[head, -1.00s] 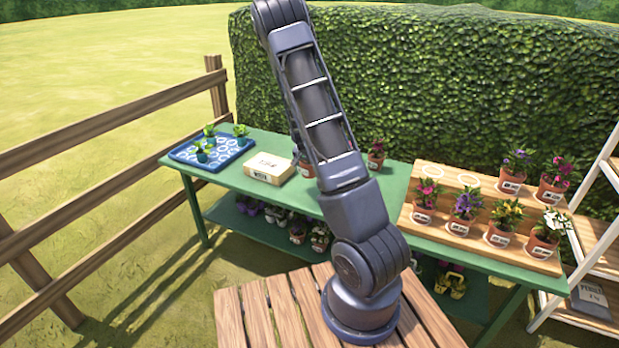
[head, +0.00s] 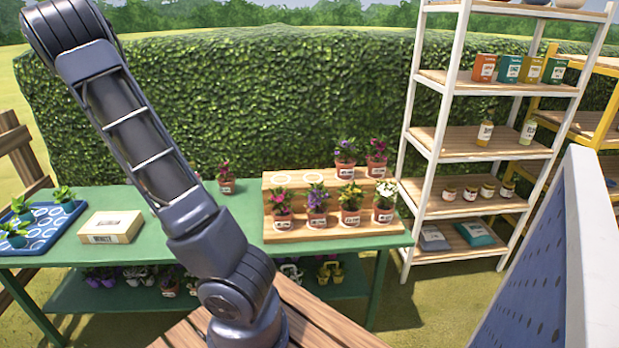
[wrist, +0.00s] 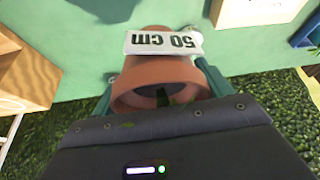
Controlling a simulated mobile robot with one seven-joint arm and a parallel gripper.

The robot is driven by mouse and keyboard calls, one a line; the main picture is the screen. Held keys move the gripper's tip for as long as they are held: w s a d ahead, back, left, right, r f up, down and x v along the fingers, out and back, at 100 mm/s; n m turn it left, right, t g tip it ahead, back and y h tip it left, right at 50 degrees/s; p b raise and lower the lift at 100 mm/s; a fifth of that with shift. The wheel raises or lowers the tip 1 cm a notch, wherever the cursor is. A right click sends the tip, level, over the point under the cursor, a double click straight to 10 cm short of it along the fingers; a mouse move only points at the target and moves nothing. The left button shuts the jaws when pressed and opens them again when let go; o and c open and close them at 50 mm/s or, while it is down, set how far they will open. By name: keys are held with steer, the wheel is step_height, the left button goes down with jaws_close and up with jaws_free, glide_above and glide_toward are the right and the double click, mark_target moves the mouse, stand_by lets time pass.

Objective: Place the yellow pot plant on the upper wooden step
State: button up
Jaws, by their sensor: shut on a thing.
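My gripper (wrist: 158,84) is shut around a terracotta pot (wrist: 160,70) with a white "50 cm" label, upside down in the wrist view. Its green fingers are on either side; I cannot tell which flowers this pot has. In the head view the gripper is out of sight. A yellow-flowered pot plant (head: 350,205) stands upright on the lower wooden step, between a purple and a white one. The upper wooden step (head: 298,181) has two empty white rings at its left and two potted flowers at its right.
A green table (head: 150,195) carries the steps, a cardboard box (head: 111,227), a blue seedling tray (head: 35,228) and a red-flowered pot (head: 226,184). A white shelf rack (head: 465,145) stands to the right. A hedge (head: 240,100) is behind.

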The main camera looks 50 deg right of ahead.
steer(key=s+d+r+m+g, duration=0.1)
steer(key=s+d+r+m, duration=0.15)
steer(key=d, duration=0.65)
steer(key=s+d+r+m+h, duration=0.1)
steer(key=s+d+r, duration=0.2)
steer(key=d, duration=0.5)
steer(key=s+d+r+m+g, duration=0.1)
steer(key=s+d+r+m, duration=0.15)
steer(key=d, duration=0.65)
steer(key=s+d+r+m+g, duration=0.15)
steer(key=s+d+r, duration=0.25)
steer(key=s+d, duration=0.5)
steer(key=s+d+r+m, duration=0.3)
steer(key=s+d+r, duration=0.1)
steer(key=s+d, duration=0.45)
steer(key=shift+h, duration=0.4)
steer(key=f, duration=1.9)
steer(key=shift+w+f, duration=0.25)
steer(key=shift+f, duration=0.15)
steer(key=shift+f, duration=0.15)
steer(key=o, duration=1.3)
